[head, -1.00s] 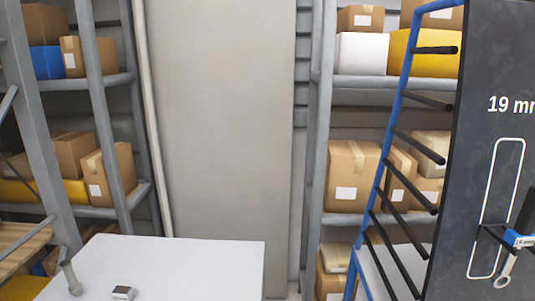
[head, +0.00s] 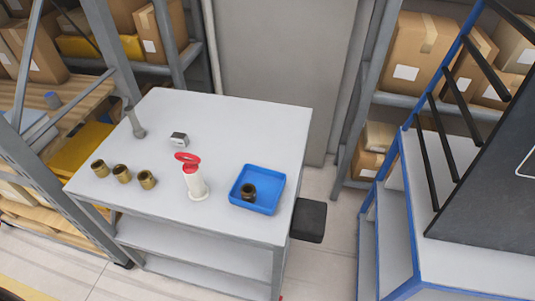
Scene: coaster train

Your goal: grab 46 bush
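Three brass-coloured bushes stand in a row at the left of the white table (head: 240,115): a left one (head: 99,168), a middle one (head: 122,173) and a right one (head: 147,179). A darker bush (head: 248,192) sits in a blue tray (head: 270,199) on the right part of the table. No size marking is readable on any bush, so I cannot tell which is the 46. Neither of my grippers shows in the head view.
A white bottle-like object with a red top (head: 194,178) stands between the bushes and tray. A small metal block (head: 179,140) and a grey post (head: 135,122) are farther back. A black box (head: 308,220) is beside the table; a blue-framed rack (head: 409,200) stands right.

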